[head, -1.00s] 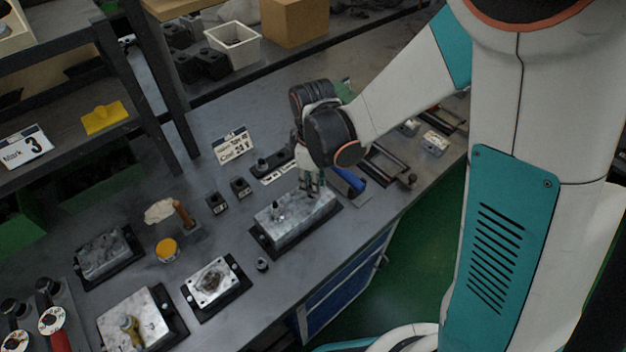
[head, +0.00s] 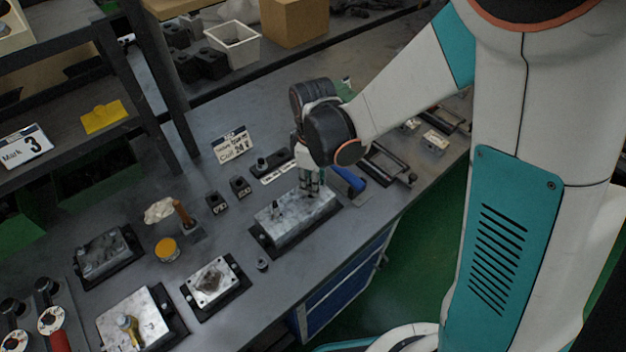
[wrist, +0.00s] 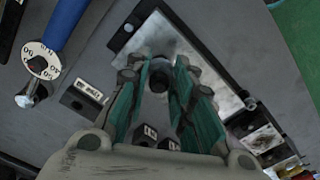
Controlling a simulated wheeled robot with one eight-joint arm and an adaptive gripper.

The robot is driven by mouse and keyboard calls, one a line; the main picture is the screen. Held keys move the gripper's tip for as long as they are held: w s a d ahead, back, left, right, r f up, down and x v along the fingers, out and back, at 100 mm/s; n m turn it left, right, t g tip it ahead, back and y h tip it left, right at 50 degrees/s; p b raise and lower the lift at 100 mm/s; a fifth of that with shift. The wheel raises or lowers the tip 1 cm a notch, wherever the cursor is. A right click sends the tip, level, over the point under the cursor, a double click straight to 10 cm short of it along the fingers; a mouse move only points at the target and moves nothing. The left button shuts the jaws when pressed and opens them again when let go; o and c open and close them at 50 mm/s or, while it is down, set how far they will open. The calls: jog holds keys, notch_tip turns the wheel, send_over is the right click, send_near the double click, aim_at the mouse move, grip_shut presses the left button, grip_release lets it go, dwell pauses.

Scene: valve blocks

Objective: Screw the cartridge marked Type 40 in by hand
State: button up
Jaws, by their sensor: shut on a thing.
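A grey metal valve block (head: 270,236) lies on a black base plate near the bench's front edge. It also shows in the wrist view (wrist: 210,72). A small dark stem (head: 276,207) stands on its left part. My gripper (head: 311,189) points down over the right part of the block. In the wrist view my gripper (wrist: 165,85) has its teal pads closed around a small grey cylindrical cartridge (wrist: 160,78), mostly hidden between the pads. No Type 40 marking is readable on it. I cannot tell how deep it sits in the block.
Two small black labelled holders (head: 240,187) stand left of the block. A blue-handled tool (head: 348,179) lies behind its right end. Other blocks, including one with an open bore (head: 212,284), lie to the left. A sign (head: 232,145) stands behind.

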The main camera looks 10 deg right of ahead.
jog(key=shift+f+b, duration=0.9)
jog(key=shift+f, duration=0.1)
dwell(0.3)
jog(key=m, duration=0.4)
jog(key=shift+s+m, duration=0.1)
jog(key=shift+m, duration=0.3)
jog(key=m, duration=0.5)
jog(key=shift+a, duration=0.15)
jog(key=m, duration=0.6)
jog(key=shift+a, duration=0.1)
jog(key=m, duration=0.6)
jog(key=o, duration=0.8)
